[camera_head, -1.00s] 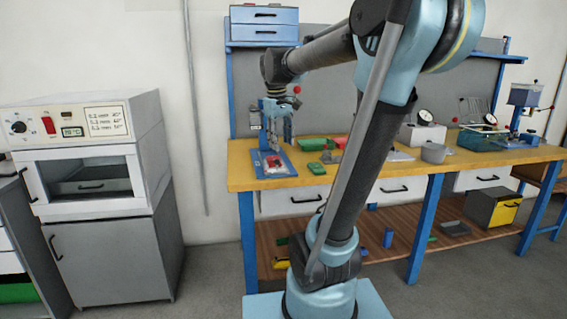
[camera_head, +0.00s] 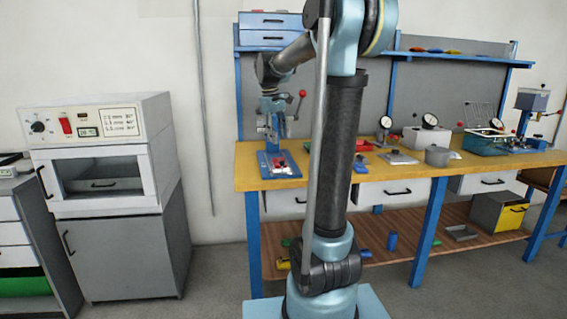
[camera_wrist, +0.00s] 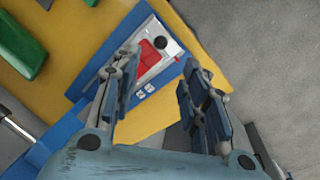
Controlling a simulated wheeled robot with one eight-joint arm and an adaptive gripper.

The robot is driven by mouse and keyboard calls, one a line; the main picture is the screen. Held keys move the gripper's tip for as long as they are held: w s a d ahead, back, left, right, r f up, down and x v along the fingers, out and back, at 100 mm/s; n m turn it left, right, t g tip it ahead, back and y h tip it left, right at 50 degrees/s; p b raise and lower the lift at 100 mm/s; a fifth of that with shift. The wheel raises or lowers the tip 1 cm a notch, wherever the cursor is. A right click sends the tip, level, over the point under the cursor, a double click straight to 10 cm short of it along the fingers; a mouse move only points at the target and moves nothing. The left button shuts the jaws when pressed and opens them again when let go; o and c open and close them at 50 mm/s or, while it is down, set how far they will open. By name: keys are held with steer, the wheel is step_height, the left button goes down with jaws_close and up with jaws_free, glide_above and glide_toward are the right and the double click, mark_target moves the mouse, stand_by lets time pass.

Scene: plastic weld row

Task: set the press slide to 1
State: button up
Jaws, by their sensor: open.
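The press at the left end of the bench has a blue base (camera_head: 270,177), partly hidden by my gripper in the head view. In the wrist view its blue plate (camera_wrist: 97,76) carries a pale panel, a red block (camera_wrist: 147,56) and a round black knob (camera_wrist: 160,43). I cannot tell for sure which part is the slide, or read its setting. Small white marks (camera_wrist: 143,92) show on the plate's near edge. My gripper (camera_wrist: 160,58) is open and empty, with its fingers on either side of the plate in the picture. It hangs above the press in the head view (camera_head: 275,138); contact is not visible.
A red-balled lever (camera_head: 302,93) rises beside my gripper. A green block (camera_wrist: 18,45) lies on the yellow bench top (camera_wrist: 75,30). The bench edge is close to the press, with grey floor beyond.

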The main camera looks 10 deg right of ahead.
steer(key=f, duration=0.4)
steer(key=d+f, duration=0.1)
steer(key=f, duration=0.3)
steer(key=w+d+f, duration=0.1)
steer(key=f, duration=0.3)
steer(key=shift+w, duration=0.1)
jaws_close()
